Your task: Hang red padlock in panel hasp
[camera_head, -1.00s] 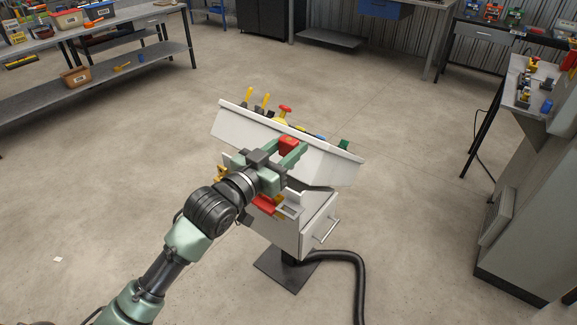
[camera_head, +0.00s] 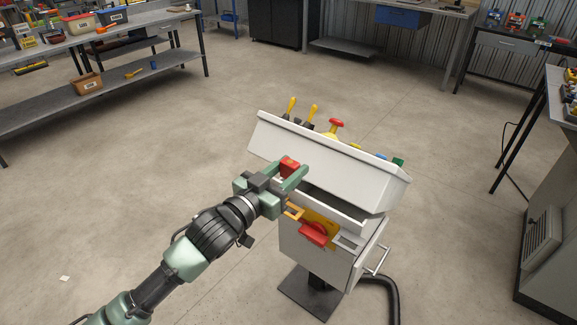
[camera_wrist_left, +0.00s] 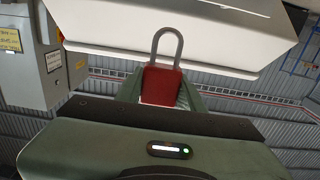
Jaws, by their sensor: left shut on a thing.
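The red padlock (camera_head: 289,167) is between the fingers of my left gripper (camera_head: 291,172), just in front of the white control panel's sloped top (camera_head: 325,155). In the left wrist view the red padlock (camera_wrist_left: 161,86) has its grey shackle pointing up, and the green fingers hold its body from both sides. On the panel's front, below and right of the gripper, are a red rotary handle (camera_head: 313,233) on a yellow plate (camera_head: 322,222) and a yellow-orange bracket (camera_head: 293,210), possibly the hasp. The gripper is apart from these. My right gripper is not in view.
The panel stands on a dark foot plate (camera_head: 307,292), with a black hose at its right. Yellow levers and a red knob (camera_head: 336,123) rise from its top. A grey workbench (camera_head: 80,50) is at the back left.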

